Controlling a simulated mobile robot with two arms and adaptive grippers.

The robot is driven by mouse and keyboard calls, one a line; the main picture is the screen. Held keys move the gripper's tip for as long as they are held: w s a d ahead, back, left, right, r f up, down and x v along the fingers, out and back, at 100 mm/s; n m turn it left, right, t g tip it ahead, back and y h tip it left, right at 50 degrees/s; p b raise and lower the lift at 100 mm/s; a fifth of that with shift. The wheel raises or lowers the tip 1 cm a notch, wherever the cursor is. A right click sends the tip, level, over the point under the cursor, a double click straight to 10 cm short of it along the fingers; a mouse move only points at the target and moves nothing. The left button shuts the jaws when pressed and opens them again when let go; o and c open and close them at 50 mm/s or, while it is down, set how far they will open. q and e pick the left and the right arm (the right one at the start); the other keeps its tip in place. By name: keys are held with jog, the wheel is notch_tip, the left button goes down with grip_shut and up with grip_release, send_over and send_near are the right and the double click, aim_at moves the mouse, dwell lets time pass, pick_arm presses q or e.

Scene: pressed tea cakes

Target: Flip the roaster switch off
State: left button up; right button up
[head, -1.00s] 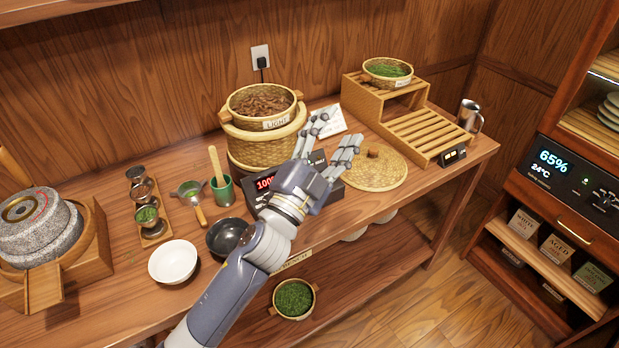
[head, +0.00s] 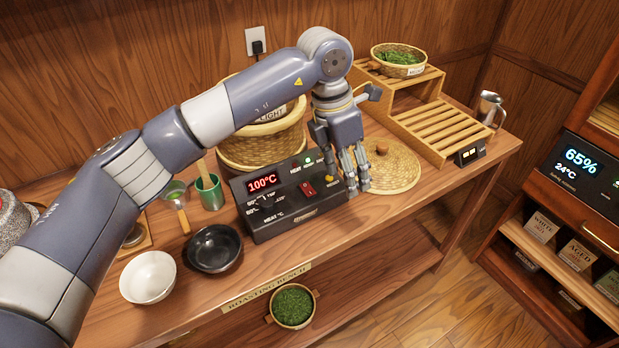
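The roaster's black control box (head: 275,218) stands on the bench with a red "100°C" display. Its red rocker switch (head: 307,189) shows on the top panel, with a small green light (head: 308,161) behind it. My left gripper (head: 350,182) points down at the box's right end, right of the red switch. Its fingertips overlap the box's edge and the woven lid (head: 392,170) in the picture; I cannot tell whether they touch. Its fingers overlap, so their opening is unclear. The roasting basket (head: 262,145) is partly hidden behind my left arm. My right gripper is out of view.
A black bowl (head: 214,250), a white bowl (head: 149,278) and a green cup (head: 209,192) stand left of the box. A slatted wooden rack (head: 437,130) and a metal mug (head: 489,108) are at the right. The bench front right of the box is clear.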

aim_at(308, 189)
pick_arm(q)
jog(key=w+a+r+t+y, duration=0.1)
jog(key=w+a+r+y, duration=0.2)
jog(key=a, duration=0.4)
jog(key=shift+n, duration=0.4)
jog(key=f, duration=0.3)
jog(key=w+f+p, duration=0.1)
jog(key=f, duration=0.7)
jog(key=shift+w+a+f+p, duration=0.1)
jog(key=shift+w+a+p, duration=0.15)
jog(key=shift+a+p, duration=0.15)
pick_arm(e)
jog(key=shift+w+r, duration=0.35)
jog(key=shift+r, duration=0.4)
pick_arm(q)
jog(key=shift+c, duration=0.3)
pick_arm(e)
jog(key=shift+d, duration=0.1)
pick_arm(q)
jog(key=c, duration=1)
